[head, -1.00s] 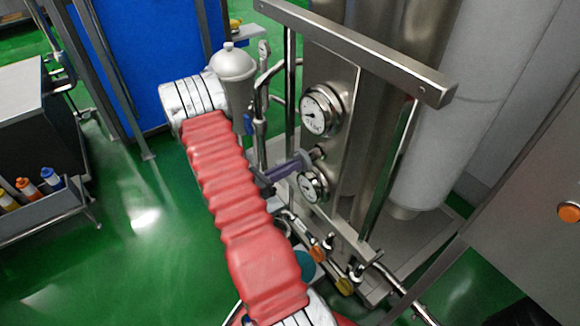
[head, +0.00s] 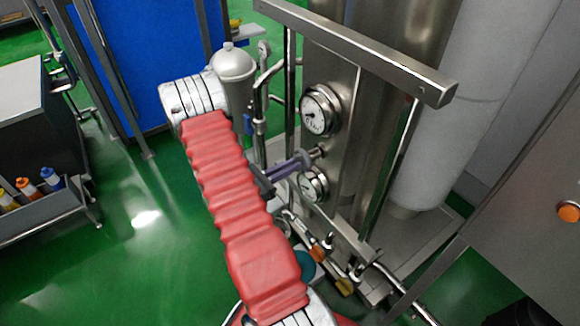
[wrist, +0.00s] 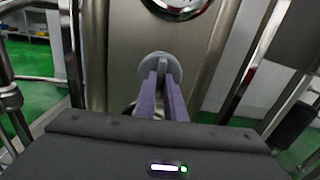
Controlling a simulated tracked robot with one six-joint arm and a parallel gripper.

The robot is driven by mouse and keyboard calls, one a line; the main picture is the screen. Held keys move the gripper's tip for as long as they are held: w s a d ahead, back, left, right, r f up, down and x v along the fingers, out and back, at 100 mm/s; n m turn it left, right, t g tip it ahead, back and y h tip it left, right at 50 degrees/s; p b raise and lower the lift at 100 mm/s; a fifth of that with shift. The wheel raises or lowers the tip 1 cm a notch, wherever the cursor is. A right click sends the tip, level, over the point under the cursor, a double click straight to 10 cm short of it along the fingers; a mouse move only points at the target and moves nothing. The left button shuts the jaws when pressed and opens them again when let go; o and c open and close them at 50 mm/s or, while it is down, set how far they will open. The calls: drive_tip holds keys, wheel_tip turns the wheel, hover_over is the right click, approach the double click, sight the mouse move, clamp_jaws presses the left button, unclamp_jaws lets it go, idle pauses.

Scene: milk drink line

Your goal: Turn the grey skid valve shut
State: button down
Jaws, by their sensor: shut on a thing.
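The grey skid valve (wrist: 152,63) shows in the wrist view as a round grey piece with a flat handle, on the steel panel straight ahead. My gripper (wrist: 160,82) is shut on that handle, with one purple finger on each side. In the head view my gripper (head: 302,158) reaches the panel from the left, between two dial gauges. There the valve is mostly hidden by the fingers, and only a small part by the panel shows. My red-sleeved arm covers part of the view to the left.
An upper gauge (head: 319,111) and a lower gauge (head: 312,186) sit close to the fingers. A steel frame bar (head: 360,50) crosses above, with upright posts. Pipes with orange and yellow fittings (head: 345,287) lie below. Green floor (head: 140,240) is open at the left.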

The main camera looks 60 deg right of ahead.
drive_tip(key=shift+s+a+f+m, duration=0.1)
drive_tip(key=shift+f+m, duration=0.05)
drive_tip(key=shift+m, duration=4.5)
drive_tip(key=shift+s+a+f+m, duration=0.1)
drive_tip(key=shift+m, duration=4.55)
drive_tip(key=c, duration=1.8)
unclamp_jaws()
drive_tip(key=shift+d+r, duration=0.1)
drive_tip(key=shift+w, duration=0.15)
drive_tip(key=v, duration=1.3)
drive_tip(key=shift+w+a, duration=0.1)
drive_tip(key=shift+a, duration=0.25)
